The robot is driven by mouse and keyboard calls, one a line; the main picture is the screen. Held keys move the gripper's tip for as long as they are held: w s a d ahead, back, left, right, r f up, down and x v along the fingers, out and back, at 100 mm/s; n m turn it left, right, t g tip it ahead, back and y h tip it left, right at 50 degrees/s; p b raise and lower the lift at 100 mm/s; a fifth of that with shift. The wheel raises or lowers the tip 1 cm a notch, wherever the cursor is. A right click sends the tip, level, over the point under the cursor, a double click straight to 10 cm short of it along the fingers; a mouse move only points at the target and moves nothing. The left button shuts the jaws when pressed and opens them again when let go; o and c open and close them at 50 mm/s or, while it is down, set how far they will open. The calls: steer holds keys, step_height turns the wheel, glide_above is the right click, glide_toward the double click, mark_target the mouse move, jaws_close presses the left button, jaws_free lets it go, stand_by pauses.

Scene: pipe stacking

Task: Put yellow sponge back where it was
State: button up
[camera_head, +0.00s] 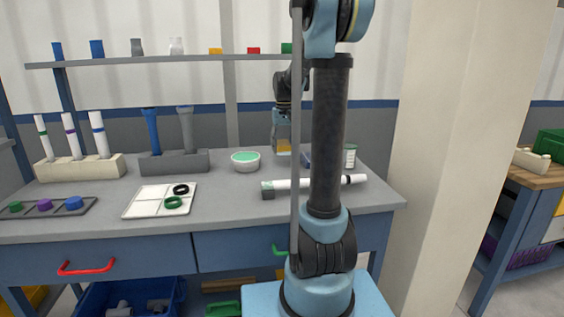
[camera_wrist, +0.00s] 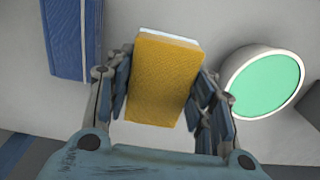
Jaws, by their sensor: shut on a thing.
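The yellow sponge (camera_wrist: 162,80) with a pale end face is between the fingers of my gripper (camera_wrist: 166,88) in the wrist view. The fingers are shut on its two sides and it sits slightly tilted in the picture. In the head view my gripper (camera_head: 282,134) is over the back of the grey workbench, and a small part of the sponge (camera_head: 284,149) shows below it. I cannot tell whether the sponge touches the bench top. The bowl with a green top (camera_wrist: 265,82) is to the right of the sponge in the wrist view.
A blue ribbed object (camera_wrist: 72,38) lies left of the sponge in the wrist view. On the workbench (camera_head: 225,205) are a white tube (camera_head: 286,184), a white tray (camera_head: 143,207) with rings, and a jar (camera_head: 350,156). A shelf (camera_head: 120,63) runs above.

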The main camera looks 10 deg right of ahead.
mark_target(282, 165)
steer(key=shift+a+f, duration=0.1)
steer(key=shift+f, duration=2.85)
steer(key=o, duration=1)
step_height(282, 165, up, 12)
steer(key=shift+r, duration=0.1)
